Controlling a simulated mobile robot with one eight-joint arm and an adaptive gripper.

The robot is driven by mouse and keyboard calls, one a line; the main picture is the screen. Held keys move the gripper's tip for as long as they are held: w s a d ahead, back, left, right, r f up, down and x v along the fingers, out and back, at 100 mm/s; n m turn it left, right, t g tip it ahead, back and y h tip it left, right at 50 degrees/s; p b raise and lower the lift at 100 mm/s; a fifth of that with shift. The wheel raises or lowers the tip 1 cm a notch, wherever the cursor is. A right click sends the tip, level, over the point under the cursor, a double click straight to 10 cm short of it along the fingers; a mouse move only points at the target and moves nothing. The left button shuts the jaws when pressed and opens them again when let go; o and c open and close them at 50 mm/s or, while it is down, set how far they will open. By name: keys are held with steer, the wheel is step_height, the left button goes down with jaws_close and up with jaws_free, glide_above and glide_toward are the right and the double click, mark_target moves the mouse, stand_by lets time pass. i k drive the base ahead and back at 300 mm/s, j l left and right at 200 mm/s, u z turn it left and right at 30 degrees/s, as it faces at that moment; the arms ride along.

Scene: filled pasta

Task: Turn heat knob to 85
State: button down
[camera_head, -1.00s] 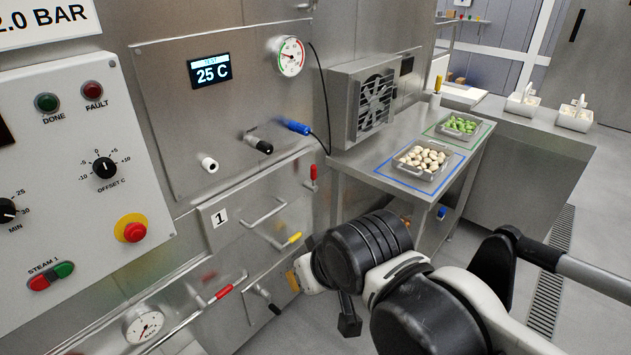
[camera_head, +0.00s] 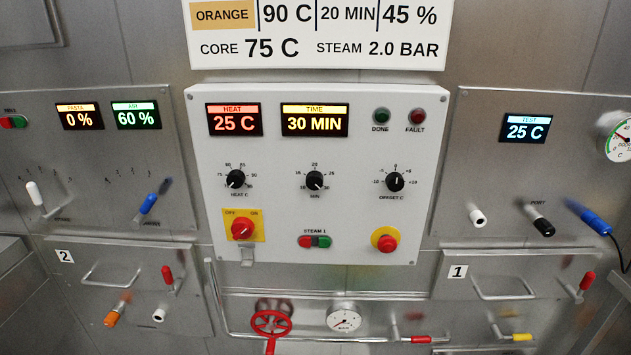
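The heat knob (camera_head: 236,180) is a black round dial at the left of the white control panel (camera_head: 270,140). A printed scale surrounds it, with small, blurred figures. Its pointer seems to lie toward the lower left, but I cannot read the exact setting. The heat display (camera_head: 234,120) above it reads 25 C. My gripper is not in view.
The time knob (camera_head: 314,180) and offset knob (camera_head: 395,182) sit to the right on the same panel. Below are a red switch on a yellow plate (camera_head: 242,228), steam buttons (camera_head: 314,242) and a red stop button (camera_head: 386,239). A red handwheel (camera_head: 271,323) is beneath.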

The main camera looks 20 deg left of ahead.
mark_target(235, 179)
steer(key=u, duration=1.65)
